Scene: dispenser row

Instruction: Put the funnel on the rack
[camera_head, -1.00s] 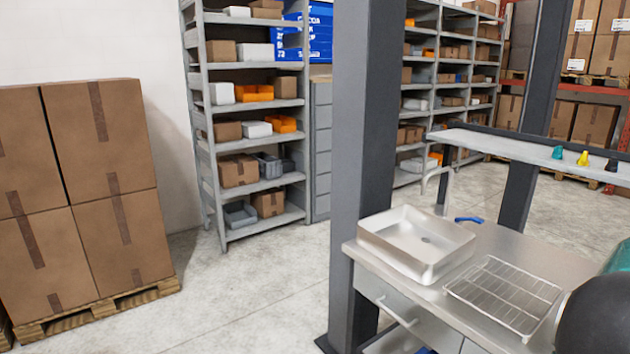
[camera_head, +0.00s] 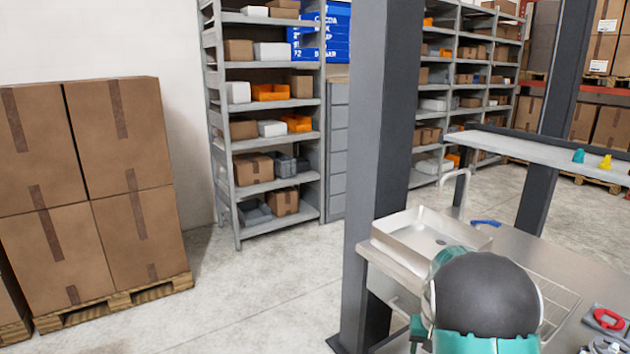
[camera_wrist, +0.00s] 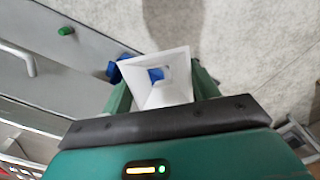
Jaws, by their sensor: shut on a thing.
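In the wrist view my gripper (camera_wrist: 160,88) is shut on a white funnel (camera_wrist: 172,62) with a square mouth; something blue shows through its opening. The funnel is held in the air, with grey floor and a cabinet front behind it. In the head view my arm's dark, rounded part and green wrist block the middle of the counter, and the funnel cannot be made out there. The wire rack (camera_head: 562,296) lies on the steel counter right of the sink, partly hidden behind my arm.
A steel sink (camera_head: 425,238) with a tap and a blue item (camera_head: 486,223) stand on the counter. A grey post (camera_head: 384,150) rises at its left. A raised shelf (camera_head: 540,148) holds teal and yellow pieces. A red ring-shaped part (camera_head: 608,318) lies at the right.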

